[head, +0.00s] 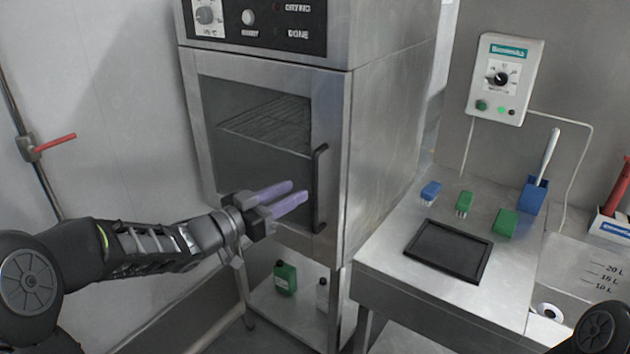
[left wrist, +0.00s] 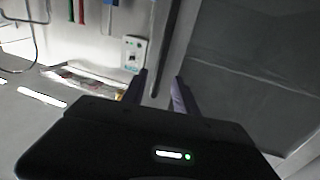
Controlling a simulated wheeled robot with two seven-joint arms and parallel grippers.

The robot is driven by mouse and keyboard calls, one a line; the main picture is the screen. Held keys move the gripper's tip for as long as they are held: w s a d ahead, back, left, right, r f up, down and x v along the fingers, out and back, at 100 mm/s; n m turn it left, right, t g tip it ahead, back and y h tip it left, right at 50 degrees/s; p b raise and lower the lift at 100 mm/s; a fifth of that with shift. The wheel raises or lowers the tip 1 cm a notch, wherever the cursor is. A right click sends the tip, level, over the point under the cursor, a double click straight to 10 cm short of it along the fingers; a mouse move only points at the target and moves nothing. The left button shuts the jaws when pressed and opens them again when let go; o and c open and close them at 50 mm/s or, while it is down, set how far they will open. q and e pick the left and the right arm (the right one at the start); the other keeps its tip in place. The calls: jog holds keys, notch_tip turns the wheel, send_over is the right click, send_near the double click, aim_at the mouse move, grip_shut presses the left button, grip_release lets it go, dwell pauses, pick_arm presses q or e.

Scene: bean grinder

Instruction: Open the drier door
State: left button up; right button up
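The drier door (head: 207,105) is a steel frame with a dark window, and it looks shut. Its black vertical bar handle (head: 320,190) is on the right side of the door. My left gripper (head: 298,193) has two purple fingers, is open and empty, and points at the handle from the left, with its tips just short of it in the head view. In the left wrist view the dark handle (left wrist: 168,45) runs between and beyond the two fingers (left wrist: 157,92). I cannot tell the exact gap in depth. My right gripper is not in view.
The control panel (head: 262,20) is above the door. A green bottle (head: 285,278) stands on the shelf below. To the right is a steel table (head: 390,262) with a black tray (head: 449,250), brushes and a blue holder (head: 532,195). A wall control box (head: 503,80) hangs above it.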

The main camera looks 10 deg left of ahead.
pick_arm(q)
jog(key=p+x, duration=0.1)
jog(key=x, duration=0.7)
jog(key=shift+c, duration=0.4)
grip_shut()
jog(key=shift+a, duration=0.1)
dwell(0.9)
